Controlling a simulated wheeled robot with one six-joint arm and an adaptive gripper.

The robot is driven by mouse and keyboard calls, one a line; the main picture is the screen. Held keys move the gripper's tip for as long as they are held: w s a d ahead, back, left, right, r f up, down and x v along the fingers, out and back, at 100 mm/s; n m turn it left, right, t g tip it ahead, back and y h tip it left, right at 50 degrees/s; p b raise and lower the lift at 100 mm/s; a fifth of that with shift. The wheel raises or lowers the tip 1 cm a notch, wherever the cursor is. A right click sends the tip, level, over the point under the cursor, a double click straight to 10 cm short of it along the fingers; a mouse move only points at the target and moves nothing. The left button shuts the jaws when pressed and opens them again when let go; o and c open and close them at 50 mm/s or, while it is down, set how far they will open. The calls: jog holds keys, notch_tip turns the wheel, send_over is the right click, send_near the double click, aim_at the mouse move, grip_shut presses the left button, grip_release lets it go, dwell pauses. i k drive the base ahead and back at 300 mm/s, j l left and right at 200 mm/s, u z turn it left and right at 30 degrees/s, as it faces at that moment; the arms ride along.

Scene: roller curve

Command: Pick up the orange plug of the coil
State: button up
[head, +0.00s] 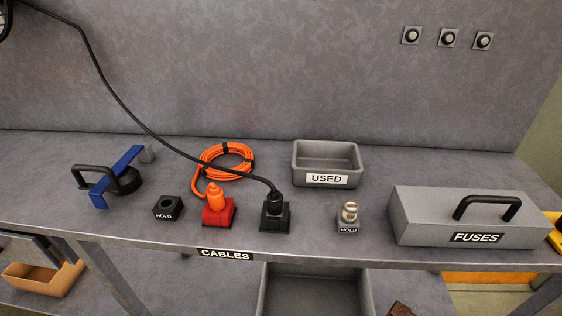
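The orange plug (216,195) stands upright in a red holder (218,212) near the front edge of the bench, left of centre. Its orange cable runs back to the orange coil (226,160), which lies on the bench behind it, bound with black ties. My gripper is not in view, and nothing is seen touching the plug.
A black plug (275,198) in a black holder stands close to the right; its cable crosses above the bench to the upper left. Also present: USED tray (326,163), FUSES box (455,215), blue-handled tool (120,175), brass fitting (349,211).

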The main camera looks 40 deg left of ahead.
aim_at(215, 197)
jog(key=u, duration=2.2)
